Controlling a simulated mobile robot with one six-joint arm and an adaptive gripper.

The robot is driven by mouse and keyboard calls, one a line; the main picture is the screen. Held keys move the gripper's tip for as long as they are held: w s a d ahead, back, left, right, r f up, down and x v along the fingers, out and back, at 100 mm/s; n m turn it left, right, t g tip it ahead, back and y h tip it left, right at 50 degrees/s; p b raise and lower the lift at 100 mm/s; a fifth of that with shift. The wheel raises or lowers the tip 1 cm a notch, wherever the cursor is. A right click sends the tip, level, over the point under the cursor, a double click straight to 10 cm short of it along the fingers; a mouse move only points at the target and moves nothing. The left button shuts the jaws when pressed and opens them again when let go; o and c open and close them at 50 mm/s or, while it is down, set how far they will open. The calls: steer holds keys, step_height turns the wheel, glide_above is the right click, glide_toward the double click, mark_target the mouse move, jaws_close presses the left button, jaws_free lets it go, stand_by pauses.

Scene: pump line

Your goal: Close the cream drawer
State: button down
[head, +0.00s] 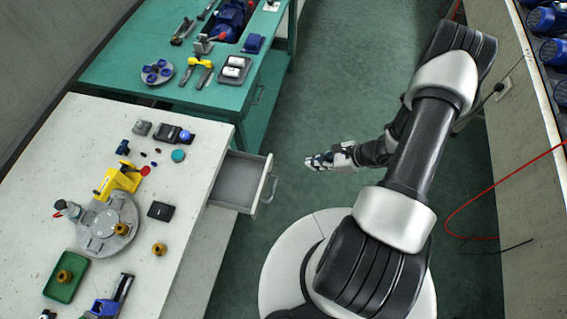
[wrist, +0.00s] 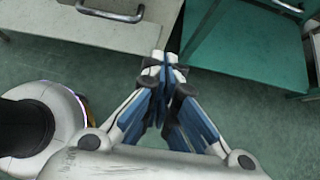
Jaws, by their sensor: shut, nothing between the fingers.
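The cream drawer (head: 239,181) stands pulled out from the right side of the cream-topped bench in the head view, and its inside looks empty. Its front carries a bar handle (head: 269,188). My gripper (head: 312,162) is shut and empty, a little to the right of the drawer front and apart from it. In the wrist view my gripper (wrist: 161,62) points toward the benches with its fingertips together. The drawer front (wrist: 120,30) and its handle (wrist: 110,12) show at the upper left there.
The cream bench top (head: 190,215) holds a fixture plate, a green tray and several small parts. A green bench (head: 130,70) with tools stands behind it. Open floor (head: 335,60) lies right of the benches. A red cable (head: 470,205) hangs at the right.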

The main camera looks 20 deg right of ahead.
steer(key=w+a+r+b+x, duration=0.1)
steer(key=r+b+x, duration=0.1)
steer(key=x, duration=1)
steer(key=shift+a+b, duration=0.4)
steer(key=shift+b, duration=0.15)
steer(key=shift+w+a+f, duration=0.1)
steer(key=shift+w, duration=0.1)
